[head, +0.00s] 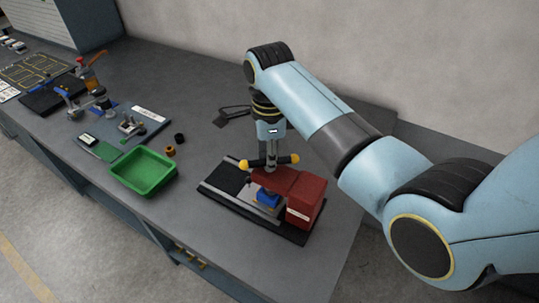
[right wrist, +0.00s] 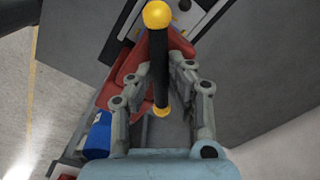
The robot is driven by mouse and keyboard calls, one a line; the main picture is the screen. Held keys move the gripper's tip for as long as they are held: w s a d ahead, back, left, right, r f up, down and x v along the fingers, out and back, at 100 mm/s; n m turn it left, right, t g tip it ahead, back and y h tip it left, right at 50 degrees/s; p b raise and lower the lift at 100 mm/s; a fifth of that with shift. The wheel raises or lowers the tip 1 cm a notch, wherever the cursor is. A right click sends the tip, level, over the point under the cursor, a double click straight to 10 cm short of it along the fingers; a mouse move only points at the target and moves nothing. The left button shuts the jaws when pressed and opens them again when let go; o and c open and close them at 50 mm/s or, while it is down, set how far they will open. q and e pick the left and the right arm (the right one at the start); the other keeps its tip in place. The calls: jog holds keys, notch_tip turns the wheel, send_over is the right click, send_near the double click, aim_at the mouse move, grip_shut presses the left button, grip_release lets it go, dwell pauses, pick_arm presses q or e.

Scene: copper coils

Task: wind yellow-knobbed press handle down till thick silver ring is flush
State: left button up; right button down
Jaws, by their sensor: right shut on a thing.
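The red press (head: 305,197) stands on a dark base plate (head: 228,205) on the grey bench. Its black handle bar with yellow knobs (head: 244,165) lies across the top; in the right wrist view the bar (right wrist: 158,65) runs between my fingers, a yellow knob (right wrist: 157,14) at its far end. My right gripper (head: 271,158) points down from above, shut on the handle near its middle; its fingers also show in the right wrist view (right wrist: 165,100). A blue block (head: 268,198) sits under the press head. I cannot make out the silver ring. My left gripper is not in view.
A green tray (head: 143,172) stands left of the press, with small dark and copper-coloured rings (head: 170,151) beside it. Small fixtures and a board (head: 62,95) lie farther left. The wall is close behind the bench; the bench's front edge runs near the press.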

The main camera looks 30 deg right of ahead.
jog(key=shift+f+m, duration=0.1)
jog(key=shift+m, duration=0.2)
jog(key=shift+m, duration=1)
jog(key=c, duration=1.3)
grip_release()
jog(key=shift+r, duration=3.55)
